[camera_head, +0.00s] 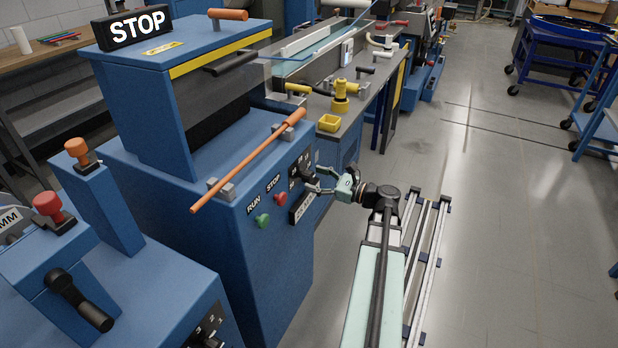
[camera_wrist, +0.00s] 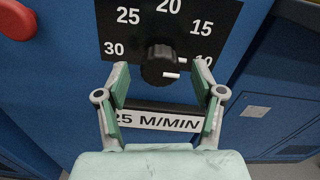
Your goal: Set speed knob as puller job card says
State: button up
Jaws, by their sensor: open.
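The black speed knob (camera_wrist: 162,62) sits on a black dial plate (camera_wrist: 118,30) with the numbers 30, 25, 20, 15 and 10. A white mark on the knob faces right, roughly toward the 10. The job card (camera_wrist: 160,121) below it reads "25 M/MIN", its left end partly covered by a finger. My gripper (camera_wrist: 164,88) is open, its two green-padded fingers spread left and right just below the knob, holding nothing. In the head view my gripper (camera_head: 317,180) is close in front of the blue machine's panel, beside the knob (camera_head: 308,175).
A red STOP button (camera_head: 273,183) and a green RUN button (camera_head: 262,220) are left of the dial. An orange bar (camera_head: 250,160) runs across the machine above the panel.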

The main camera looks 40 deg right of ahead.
jog(key=shift+x, duration=1.35)
jog(key=c, duration=1.1)
jog(key=shift+c, duration=0.2)
